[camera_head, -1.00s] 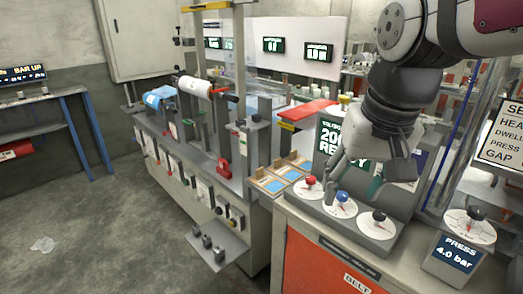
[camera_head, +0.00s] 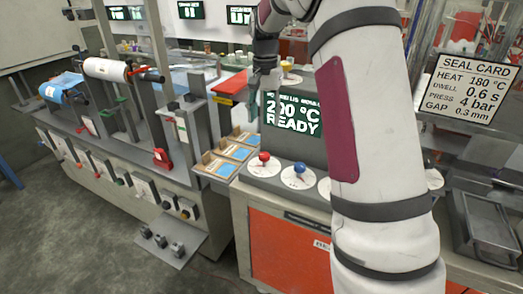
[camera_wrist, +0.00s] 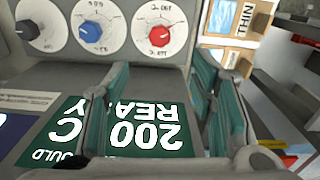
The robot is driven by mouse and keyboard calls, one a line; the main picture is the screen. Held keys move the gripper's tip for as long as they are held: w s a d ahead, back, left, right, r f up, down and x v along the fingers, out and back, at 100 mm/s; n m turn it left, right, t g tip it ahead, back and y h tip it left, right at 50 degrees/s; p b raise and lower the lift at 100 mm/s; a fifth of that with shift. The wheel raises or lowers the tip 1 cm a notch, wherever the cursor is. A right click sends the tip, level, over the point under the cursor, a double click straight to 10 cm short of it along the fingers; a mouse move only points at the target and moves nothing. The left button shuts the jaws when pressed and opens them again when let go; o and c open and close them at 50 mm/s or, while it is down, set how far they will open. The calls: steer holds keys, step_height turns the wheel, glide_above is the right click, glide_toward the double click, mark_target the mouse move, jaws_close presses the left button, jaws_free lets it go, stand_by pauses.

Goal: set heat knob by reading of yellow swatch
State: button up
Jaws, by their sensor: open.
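A red knob (camera_head: 264,158) on a white dial sits at the left of the console row. It also shows in the wrist view (camera_wrist: 159,37), upside down; its label is not readable, so I cannot confirm it as the heat knob. A blue knob (camera_head: 299,169) is beside it. The green display (camera_head: 292,117) reads 200 °C READY. My gripper (camera_wrist: 160,72) is open and empty, its teal fingers over the display and pointing toward the dials. In the head view it is near the display's upper left. I cannot identify a yellow swatch.
A seal card (camera_head: 474,88) lists heat 180 °C, dwell 0.6 s, press 4 bar, gap 0.3 mm. Tan trays with blue pads (camera_head: 228,153) lie left of the dials. A black knob (camera_wrist: 28,29) shows in the wrist view. My arm hides the console's right part.

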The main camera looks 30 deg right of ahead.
mark_target(264, 154)
step_height(264, 154, down, 13)
steer(key=shift+f+p, duration=0.15)
steer(key=shift+p, duration=0.45)
steer(key=c, duration=1.1)
